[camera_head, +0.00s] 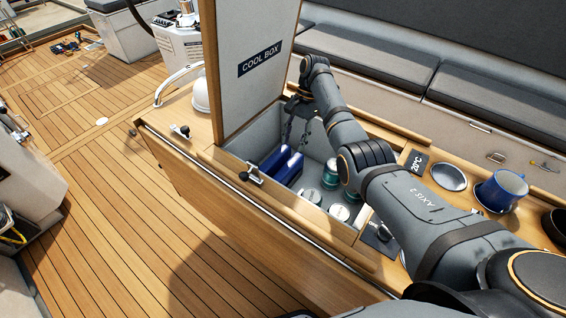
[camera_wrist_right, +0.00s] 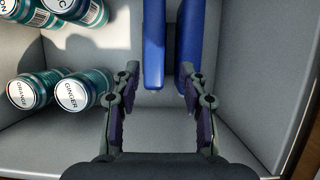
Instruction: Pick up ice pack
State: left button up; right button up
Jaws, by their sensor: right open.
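Two blue ice packs stand on edge side by side inside the cool box (camera_head: 239,137). In the head view one ice pack (camera_head: 271,160) is at the left and the other (camera_head: 290,168) beside it. My right gripper (camera_head: 296,134) reaches down into the box above them, open and empty. In the right wrist view the left ice pack (camera_wrist_right: 154,45) lies between the lines of the open fingers (camera_wrist_right: 160,75). The right ice pack (camera_wrist_right: 191,35) lines up with the right finger, which hides part of it. I cannot tell whether they touch. My left gripper is not in view.
Several teal-banded cans (camera_wrist_right: 72,93) stand in the box beside the packs. The raised lid (camera_head: 244,55) stands at the box's left. A blue mug (camera_head: 501,190) and an empty cup holder (camera_head: 449,176) are on the counter at right. The box floor near my wrist is bare.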

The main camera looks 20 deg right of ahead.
aim_at(289, 166)
jog(key=shift+s+f, duration=0.1)
jog(key=shift+s, duration=0.15)
jog(key=x, duration=0.4)
jog(key=shift+s+a+f+p, duration=0.1)
jog(key=shift+s+f+p, duration=0.15)
jog(key=shift+p, duration=0.15)
jog(key=shift+f, duration=0.15)
jog(key=x, duration=0.2)
jog(key=p+x, duration=0.1)
jog(key=x, duration=0.1)
jog(key=shift+s+a, duration=0.1)
jog(key=shift+s, duration=0.25)
jog(key=shift+a+f, duration=0.15)
jog(key=shift+f, duration=0.3)
jog(key=shift+f, duration=0.2)
jog(key=shift+c, duration=0.5)
grip_shut()
